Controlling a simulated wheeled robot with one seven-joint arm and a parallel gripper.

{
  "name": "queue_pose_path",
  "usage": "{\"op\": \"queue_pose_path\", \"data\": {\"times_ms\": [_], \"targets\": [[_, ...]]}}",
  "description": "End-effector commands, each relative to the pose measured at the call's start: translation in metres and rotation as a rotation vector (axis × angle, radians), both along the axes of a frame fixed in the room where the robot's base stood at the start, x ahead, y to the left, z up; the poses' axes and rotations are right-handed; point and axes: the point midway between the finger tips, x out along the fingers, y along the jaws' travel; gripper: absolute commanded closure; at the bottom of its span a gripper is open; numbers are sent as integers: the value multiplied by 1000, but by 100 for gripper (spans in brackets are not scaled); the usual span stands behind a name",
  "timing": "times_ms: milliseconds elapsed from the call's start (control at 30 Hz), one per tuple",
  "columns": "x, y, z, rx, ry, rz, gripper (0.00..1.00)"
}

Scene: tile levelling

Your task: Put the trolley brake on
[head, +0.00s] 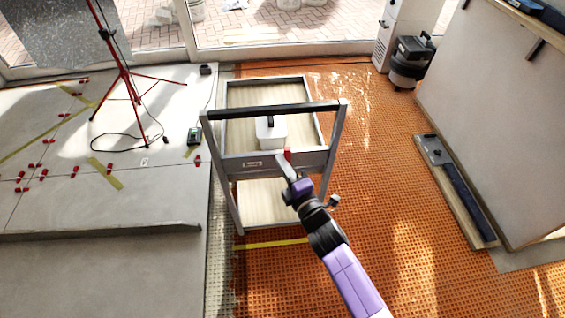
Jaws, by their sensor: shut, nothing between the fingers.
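The trolley (231,204) stands in the middle of the head view, with a grey metal frame, a black push bar (272,110) and wooden shelves. A small red part (288,154), perhaps the brake lever, shows on the grey crosspiece (248,166) below the bar. My gripper (282,163) is shut and empty, with its tips at the crosspiece just below the red part. I cannot tell whether they touch it. The gripper hides part of the crosspiece and lower shelf. The trolley's wheels are not clearly visible.
A white container (271,132) stands on the upper shelf. Orange matting (370,190) is open to the right. Grey tiles (100,195) with red clips lie left, under a red tripod (125,75). A vacuum (408,62) stands at the back; a large slab (500,110) is at right.

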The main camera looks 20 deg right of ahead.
Motion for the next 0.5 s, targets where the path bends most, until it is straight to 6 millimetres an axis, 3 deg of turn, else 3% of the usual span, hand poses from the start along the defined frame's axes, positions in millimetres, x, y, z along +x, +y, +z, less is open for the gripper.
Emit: {"op": "queue_pose_path", "data": {"times_ms": [267,500], "targets": [[-2,-5,-1,58,-20,-1,100],[-6,-18,-2,214,-69,-2,100]]}}
